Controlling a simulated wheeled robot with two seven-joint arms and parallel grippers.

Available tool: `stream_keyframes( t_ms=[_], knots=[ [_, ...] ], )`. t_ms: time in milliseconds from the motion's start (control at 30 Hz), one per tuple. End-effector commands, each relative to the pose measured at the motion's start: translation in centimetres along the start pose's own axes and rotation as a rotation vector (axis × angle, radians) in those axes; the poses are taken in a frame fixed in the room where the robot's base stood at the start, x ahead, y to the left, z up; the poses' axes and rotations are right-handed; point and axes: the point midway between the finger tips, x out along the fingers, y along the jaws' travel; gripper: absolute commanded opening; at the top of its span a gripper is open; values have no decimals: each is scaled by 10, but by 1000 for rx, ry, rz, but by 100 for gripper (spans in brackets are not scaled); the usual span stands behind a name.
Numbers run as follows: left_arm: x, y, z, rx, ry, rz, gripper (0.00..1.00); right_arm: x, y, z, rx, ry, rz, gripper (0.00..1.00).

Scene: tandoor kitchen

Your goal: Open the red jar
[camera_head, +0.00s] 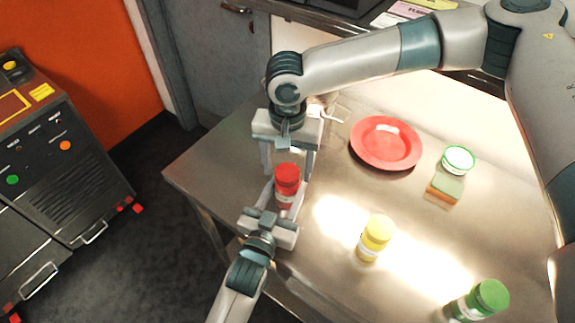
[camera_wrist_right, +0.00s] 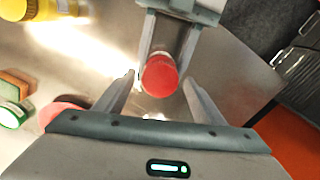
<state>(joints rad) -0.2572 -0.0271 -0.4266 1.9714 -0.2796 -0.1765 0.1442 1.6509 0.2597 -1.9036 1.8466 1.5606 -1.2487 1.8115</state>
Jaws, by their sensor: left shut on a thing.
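The red jar (camera_head: 287,182) stands near the left part of the metal table, its red lid on top. My left gripper (camera_head: 286,197) is shut on the jar's body, below the lid. My right gripper (camera_head: 289,168) is just behind and above the jar, with its fingers pointing down on either side of the lid. In the right wrist view the red lid (camera_wrist_right: 160,76) lies between the open right fingers (camera_wrist_right: 159,84), with gaps on both sides. The left gripper's fingers show there beside the jar.
A yellow jar (camera_head: 375,236) and a green-lidded jar (camera_head: 482,299) stand to the right on the table. A red plate (camera_head: 386,143), a sponge (camera_head: 444,190) and a white-and-green round item (camera_head: 458,159) are at the back right. The table's left edge is close to the jar.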

Motion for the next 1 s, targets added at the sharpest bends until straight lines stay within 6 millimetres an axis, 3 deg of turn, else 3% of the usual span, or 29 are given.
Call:
stream_keyframes(
  t_ms=[267, 633, 933, 967, 1000],
  knots=[
    [0, 0, 0, 0, 0, 0, 0, -6, 0, 0, 0, 1, -1, 63],
    [0, 0, 0, 0, 0, 0, 0, -42, 0, 0, 1, 1, -1, 63],
    [0, 0, 0, 0, 0, 0, 0, -45, 0, 0, 0, 0, 0, 63],
    [0, 0, 0, 0, 0, 0, 51, -45, 0, 0, 0, 0, 0, 63],
    [0, 0, 0, 0, 0, 0, 61, -45, 0, 0, 0, 0, 0, 63]
  ],
)
